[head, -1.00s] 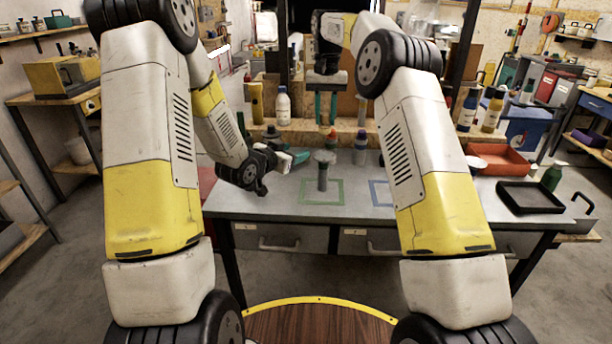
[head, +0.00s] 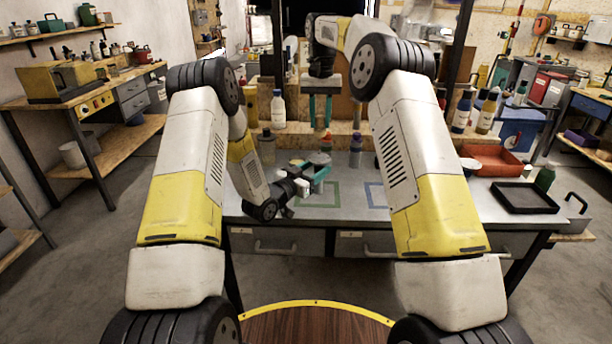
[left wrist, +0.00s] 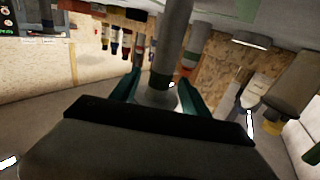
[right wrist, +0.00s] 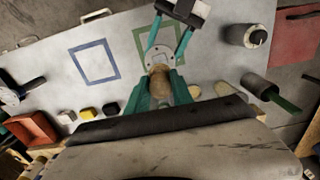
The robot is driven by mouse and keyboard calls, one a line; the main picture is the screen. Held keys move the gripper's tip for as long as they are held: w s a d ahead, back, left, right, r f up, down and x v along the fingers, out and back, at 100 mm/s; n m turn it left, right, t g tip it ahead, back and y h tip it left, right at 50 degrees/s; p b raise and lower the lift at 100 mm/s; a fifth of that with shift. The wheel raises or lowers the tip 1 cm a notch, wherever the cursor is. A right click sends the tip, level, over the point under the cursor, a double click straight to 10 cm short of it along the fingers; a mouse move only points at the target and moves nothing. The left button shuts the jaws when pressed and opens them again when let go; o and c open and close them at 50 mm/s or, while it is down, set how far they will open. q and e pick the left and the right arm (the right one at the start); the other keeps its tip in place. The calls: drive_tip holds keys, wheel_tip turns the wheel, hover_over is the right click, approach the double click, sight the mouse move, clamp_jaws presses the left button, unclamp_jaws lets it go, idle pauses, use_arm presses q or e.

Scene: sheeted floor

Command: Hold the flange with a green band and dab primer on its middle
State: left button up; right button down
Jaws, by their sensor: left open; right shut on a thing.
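The flange is a grey upright post with a flat round top, standing by the green square on the table. In the head view its top (head: 319,159) shows behind my left gripper (head: 318,180). In the right wrist view its disc (right wrist: 157,56) shows small holes. Contact is not visible. My right gripper (right wrist: 160,88) points down above the flange, shut on a tan dabber (right wrist: 160,78); its tip overlaps the disc in view.
The green square (head: 333,204) and blue square (right wrist: 95,62) are marked on the table. Bottles stand along its back, including a grey one (head: 382,150). A red tray (head: 488,160) and a black tray (head: 524,197) lie at the right. The front middle is clear.

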use_arm(q)
drive_tip(key=shift+x, duration=2.5)
clamp_jaws()
